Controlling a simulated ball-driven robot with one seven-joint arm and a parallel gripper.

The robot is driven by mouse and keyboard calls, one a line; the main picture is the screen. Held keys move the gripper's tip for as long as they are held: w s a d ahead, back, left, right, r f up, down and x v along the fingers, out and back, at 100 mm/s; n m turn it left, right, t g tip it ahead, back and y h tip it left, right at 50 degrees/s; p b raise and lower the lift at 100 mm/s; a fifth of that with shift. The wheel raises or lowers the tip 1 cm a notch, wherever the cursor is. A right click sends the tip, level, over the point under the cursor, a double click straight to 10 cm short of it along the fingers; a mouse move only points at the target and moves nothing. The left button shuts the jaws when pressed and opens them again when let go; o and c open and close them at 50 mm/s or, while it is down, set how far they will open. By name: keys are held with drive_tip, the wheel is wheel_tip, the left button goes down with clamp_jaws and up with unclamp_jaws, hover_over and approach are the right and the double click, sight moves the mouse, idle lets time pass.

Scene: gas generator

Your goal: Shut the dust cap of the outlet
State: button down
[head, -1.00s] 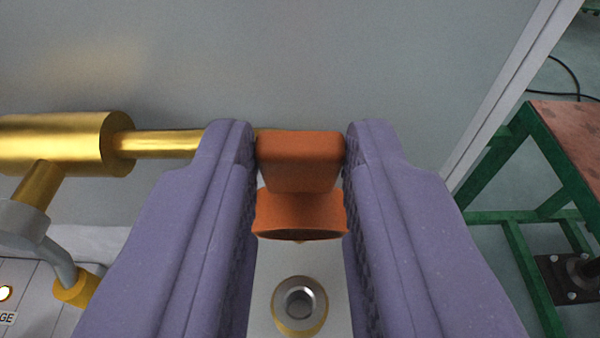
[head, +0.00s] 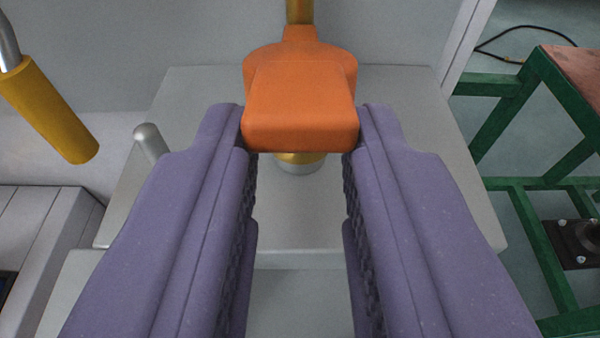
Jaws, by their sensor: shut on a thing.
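The orange dust cap (head: 300,105) is in the upper middle of the head view, with its broad tab towards me. My gripper (head: 301,128) is shut on this tab, one purple finger on each side. The outlet (head: 300,163) shows as a short brass and silver end just below the cap. The cap hides its mouth, and I cannot tell whether the cap is fully seated. A brass pipe (head: 300,12) runs up behind the cap.
A grey box-like block (head: 420,190) lies below and behind the fingers. A silver round-ended lever (head: 150,142) and a yellow-sleeved handle (head: 52,110) are at left. A green frame table (head: 560,100) stands at right. Grey wall fills the back.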

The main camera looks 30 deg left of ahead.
drive_tip(key=shift+s+f+b, duration=0.1)
drive_tip(key=shift+f+b, duration=0.4)
drive_tip(key=shift+f, duration=0.7)
drive_tip(key=c, duration=1)
unclamp_jaws()
drive_tip(key=shift+a, duration=0.1)
drive_tip(key=shift+o, duration=0.6)
drive_tip(key=shift+w+a+f, duration=0.1)
drive_tip(key=shift+w+a, duration=0.05)
drive_tip(key=shift+w, duration=0.1)
drive_tip(key=shift+s, duration=0.1)
